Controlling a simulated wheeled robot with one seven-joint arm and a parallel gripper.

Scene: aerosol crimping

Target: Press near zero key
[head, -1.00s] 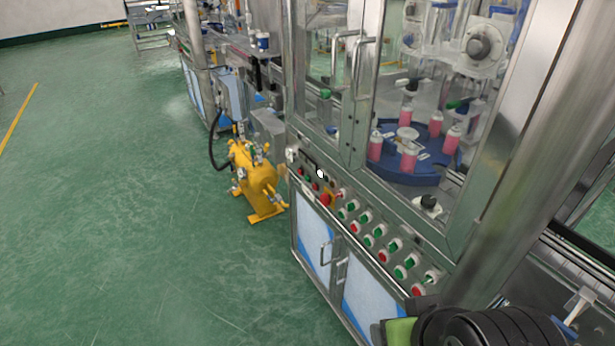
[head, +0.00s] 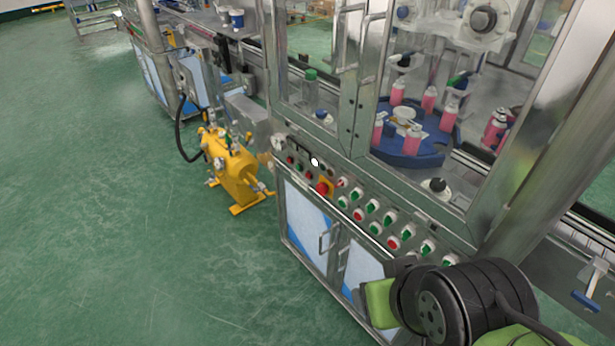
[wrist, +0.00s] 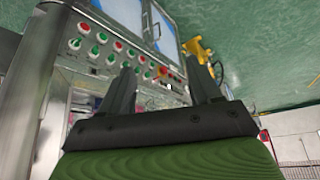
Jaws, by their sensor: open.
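The control panel (head: 375,215) runs along the front of the steel machine, with rows of green, red and white buttons. A red emergency knob on a yellow plate (head: 323,188) sits near its left part. A small white round spot (head: 315,162) lies by the dark display above it and also shows in the wrist view (wrist: 168,87). I cannot tell which key is the zero key; labels are too small. My gripper (wrist: 163,67) is open and empty, its two dark fingers pointing toward the panel, apart from it. In the head view its fingers are hidden; my arm is at lower right.
A yellow pump unit (head: 235,170) stands on the green floor left of the machine. Glass doors with steel handles (head: 340,80) rise above the panel. Behind them a blue turntable (head: 420,150) carries pink cans. The floor at left is clear.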

